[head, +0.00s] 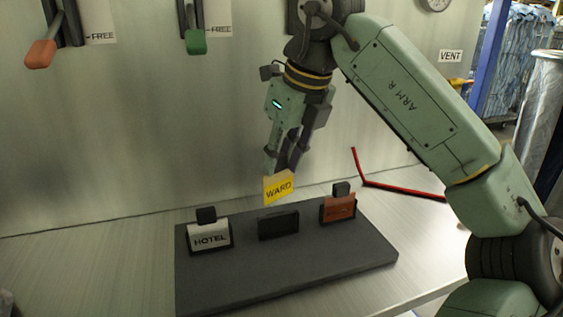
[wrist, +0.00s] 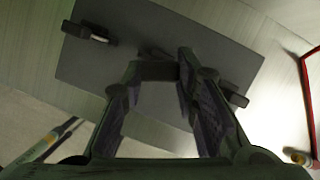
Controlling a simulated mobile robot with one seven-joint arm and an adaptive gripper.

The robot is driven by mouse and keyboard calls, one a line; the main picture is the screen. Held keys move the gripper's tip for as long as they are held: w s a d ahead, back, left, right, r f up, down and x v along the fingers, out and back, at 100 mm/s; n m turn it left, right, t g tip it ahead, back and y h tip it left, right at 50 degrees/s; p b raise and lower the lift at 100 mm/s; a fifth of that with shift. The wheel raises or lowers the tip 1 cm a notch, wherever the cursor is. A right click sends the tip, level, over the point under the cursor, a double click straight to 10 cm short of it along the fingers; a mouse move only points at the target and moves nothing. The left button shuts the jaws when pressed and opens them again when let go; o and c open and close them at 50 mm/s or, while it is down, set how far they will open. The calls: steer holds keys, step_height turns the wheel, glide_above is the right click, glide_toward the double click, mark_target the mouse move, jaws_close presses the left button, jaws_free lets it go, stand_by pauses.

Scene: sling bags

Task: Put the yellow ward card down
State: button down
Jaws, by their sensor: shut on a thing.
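The yellow ward card (head: 279,188), lettered WARD, is held upright between the fingertips of my gripper (head: 281,170). It is above the middle holder (head: 278,224), a black slotted block on the dark grey board (head: 300,269). The card's lower edge appears just above or behind that holder; I cannot tell whether they touch. In the wrist view, my gripper's fingers (wrist: 160,72) point at the board (wrist: 215,48), and the card is hard to make out between them.
A white HOTEL card (head: 210,238) stands in the left holder. An orange card (head: 341,208) stands in the right holder. A red angled strip (head: 400,189) lies on the table behind the board. Orange (head: 40,54) and green (head: 195,42) handles hang on the wall.

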mark_target(279, 181)
step_height(279, 181, down, 2)
steer(key=shift+f+b, duration=0.35)
steer(key=shift+f, duration=0.35)
steer(key=c, duration=1.3)
jaws_free()
steer(key=shift+r, duration=0.1)
steer(key=v, duration=1.3)
steer(key=shift+w+a+r, duration=0.1)
